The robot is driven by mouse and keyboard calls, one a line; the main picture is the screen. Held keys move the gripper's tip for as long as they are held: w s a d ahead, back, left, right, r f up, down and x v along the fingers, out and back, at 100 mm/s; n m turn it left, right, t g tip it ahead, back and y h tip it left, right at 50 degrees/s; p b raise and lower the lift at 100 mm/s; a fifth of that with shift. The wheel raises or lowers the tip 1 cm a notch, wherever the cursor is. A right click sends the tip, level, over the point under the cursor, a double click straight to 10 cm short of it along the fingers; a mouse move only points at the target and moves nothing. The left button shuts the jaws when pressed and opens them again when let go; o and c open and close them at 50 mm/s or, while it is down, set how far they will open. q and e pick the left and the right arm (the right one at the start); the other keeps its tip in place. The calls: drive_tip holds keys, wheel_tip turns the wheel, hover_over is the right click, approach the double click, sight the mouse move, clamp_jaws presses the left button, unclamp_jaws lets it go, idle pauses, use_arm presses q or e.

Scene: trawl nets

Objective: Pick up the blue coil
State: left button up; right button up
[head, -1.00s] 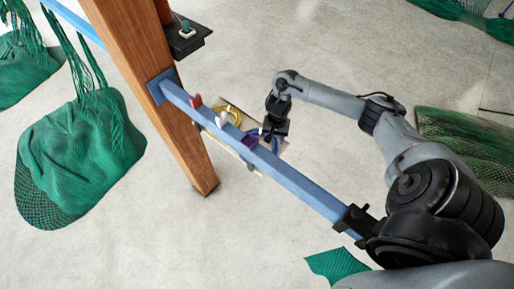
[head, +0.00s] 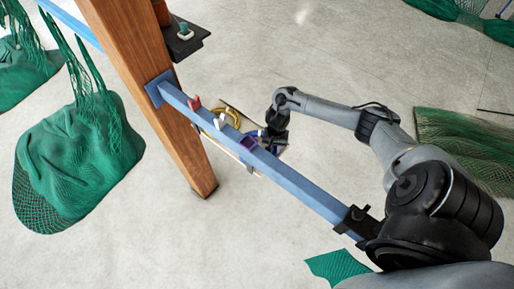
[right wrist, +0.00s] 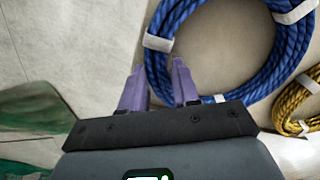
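The blue coil (right wrist: 156,75) is a ring of blue rope bound with white bands, large in the right wrist view. In the head view it is mostly hidden behind my right gripper and the beam. My right gripper (head: 272,142) is over the board behind the blue beam. In the right wrist view my right gripper (right wrist: 159,82) has two purple fingers standing apart, with the near left side of the coil showing between them. I cannot tell how deep the rope sits between the fingers. My left gripper is not in view.
A yellow coil (right wrist: 292,105) lies beside the blue one. The blue beam (head: 296,183) carries red, white and purple hooks and runs close in front of my gripper. A wooden post (head: 150,90) stands at left. Green nets (head: 80,150) lie on the floor.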

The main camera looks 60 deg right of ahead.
clamp_jaws()
drive_tip(key=shift+r, duration=0.1)
drive_tip(key=shift+r, duration=0.75)
wheel_tip(320, 180, up, 26)
drive_tip(key=p, duration=1.4)
drive_tip(key=shift+r, duration=0.15)
